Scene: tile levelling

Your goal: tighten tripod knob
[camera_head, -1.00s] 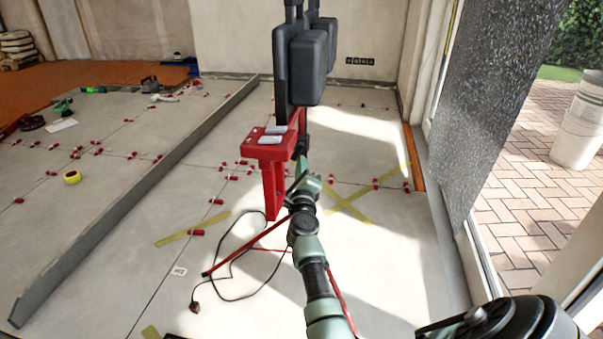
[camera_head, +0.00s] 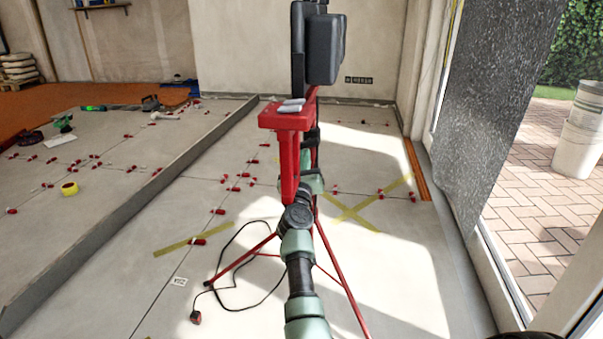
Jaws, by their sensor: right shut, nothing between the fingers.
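A red tripod (camera_head: 289,170) with splayed legs stands on the tiled floor in the middle of the head view. It carries a dark work light (camera_head: 322,50) on top, cut off by the upper edge. A red bracket (camera_head: 285,120) with small pale pieces on it sits below the light. My right arm rises from the bottom centre, and my right gripper (camera_head: 311,136) is shut and empty close beside the tripod's upper part. The tripod knob cannot be made out; bracket and arm crowd that spot, and I cannot tell whether the gripper touches it. My left gripper is out of view.
A black cable (camera_head: 236,250) loops on the floor beside the tripod's left leg. Red levelling clips (camera_head: 235,180) and yellow tape (camera_head: 180,243) dot the tiles. A long grey ledge (camera_head: 150,195) runs along the left. A doorway opens to brick paving (camera_head: 530,200) on the right.

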